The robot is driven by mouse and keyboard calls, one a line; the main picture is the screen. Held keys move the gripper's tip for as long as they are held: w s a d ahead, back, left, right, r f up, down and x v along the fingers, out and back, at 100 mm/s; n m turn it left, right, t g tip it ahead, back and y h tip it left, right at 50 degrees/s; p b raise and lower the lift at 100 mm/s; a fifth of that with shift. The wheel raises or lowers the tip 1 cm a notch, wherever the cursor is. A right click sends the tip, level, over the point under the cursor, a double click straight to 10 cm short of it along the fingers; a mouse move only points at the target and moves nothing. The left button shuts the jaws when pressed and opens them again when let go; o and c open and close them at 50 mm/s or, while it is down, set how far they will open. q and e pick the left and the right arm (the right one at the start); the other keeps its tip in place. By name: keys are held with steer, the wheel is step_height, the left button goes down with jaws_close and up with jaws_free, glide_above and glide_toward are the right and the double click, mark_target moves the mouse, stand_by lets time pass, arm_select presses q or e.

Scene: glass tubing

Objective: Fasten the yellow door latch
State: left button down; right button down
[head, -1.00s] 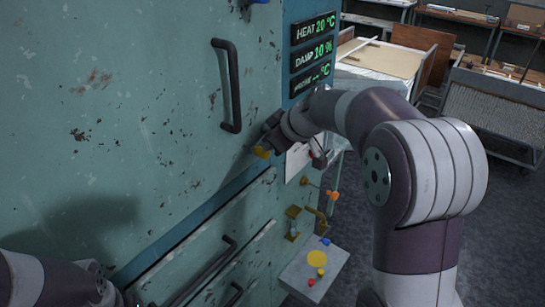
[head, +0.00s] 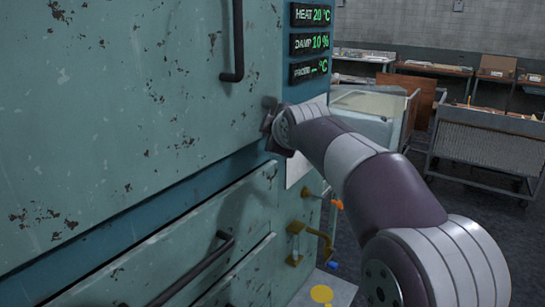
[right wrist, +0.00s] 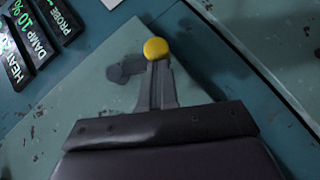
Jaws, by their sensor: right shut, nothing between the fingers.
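The yellow latch knob (right wrist: 156,48) shows in the right wrist view as a round ball just at the tips of my right gripper (right wrist: 157,72). My right gripper's fingers are together, with nothing between them, and overlap the lower side of the knob; I cannot tell whether they touch it. In the head view my right gripper (head: 270,118) is at the right edge of the worn teal door (head: 130,90), and the latch is hidden behind it. The rest of the latch cannot be made out. My left gripper is not in view.
A dark bar handle (head: 238,40) stands out from the door, left of my right gripper. Displays (head: 310,43) are above the gripper. Below are an orange-tipped lever (head: 337,204), brass fittings (head: 318,235) and a drawer handle (head: 195,268).

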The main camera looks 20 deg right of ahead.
steer(key=n+t+b, duration=0.1)
steer(key=b, duration=0.2)
steer(key=w+d+f+n+t+h+b, duration=0.1)
steer(key=b, duration=0.2)
steer(key=d+f+n+t+b, duration=0.1)
steer(key=b, duration=0.3)
steer(key=shift+w+f+t, duration=0.25)
steer(key=shift+w+t, duration=0.05)
steer(key=shift+a, duration=0.1)
